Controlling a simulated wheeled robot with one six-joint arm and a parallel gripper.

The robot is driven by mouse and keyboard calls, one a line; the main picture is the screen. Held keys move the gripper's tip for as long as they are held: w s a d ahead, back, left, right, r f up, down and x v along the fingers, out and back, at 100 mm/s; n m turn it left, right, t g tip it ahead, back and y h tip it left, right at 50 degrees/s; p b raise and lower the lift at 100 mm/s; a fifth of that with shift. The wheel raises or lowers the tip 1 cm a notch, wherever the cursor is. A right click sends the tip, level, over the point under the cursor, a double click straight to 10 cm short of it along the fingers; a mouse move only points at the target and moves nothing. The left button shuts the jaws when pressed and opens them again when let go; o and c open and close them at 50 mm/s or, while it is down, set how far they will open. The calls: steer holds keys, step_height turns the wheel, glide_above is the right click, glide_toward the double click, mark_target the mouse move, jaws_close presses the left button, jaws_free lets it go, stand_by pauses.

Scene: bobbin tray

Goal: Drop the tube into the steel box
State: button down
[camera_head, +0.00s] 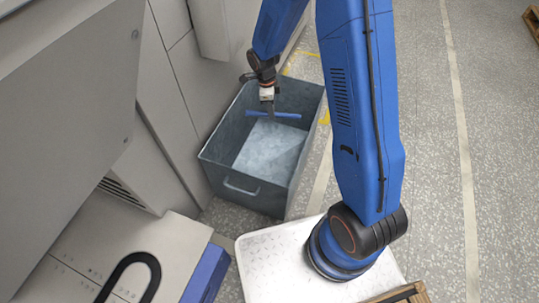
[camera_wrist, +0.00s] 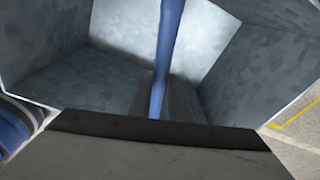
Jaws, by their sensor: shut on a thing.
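The steel box (camera_head: 247,188) is an open grey bin on the floor, with a handle on its near wall. Its inner walls fill much of the wrist view (camera_wrist: 255,75). The tube (camera_head: 290,115) is thin and blue and lies level across the mouth of the box in the head view. It also shows in the wrist view (camera_wrist: 163,65), running upward from the jaws. My gripper (camera_head: 273,113) is shut on the tube near its middle, over the far part of the box. The fingertips are partly hidden in the wrist view (camera_wrist: 157,108).
Grey machine cabinets (camera_head: 170,75) stand close along the left of the box. A white platform (camera_head: 270,262) is in front, below my arm. Speckled floor (camera_head: 430,130) with pale and yellow lines lies open to the right.

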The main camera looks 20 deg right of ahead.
steer(key=c, duration=1.6)
jaws_free()
steer(key=shift+o, duration=0.2)
steer(key=shift+w+a+r, duration=0.1)
steer(key=shift+a+r, duration=0.1)
steer(key=shift+r, duration=1.65)
steer(key=shift+w+a+r, duration=0.1)
steer(key=shift+a+r, duration=0.1)
steer(key=shift+r, duration=1.65)
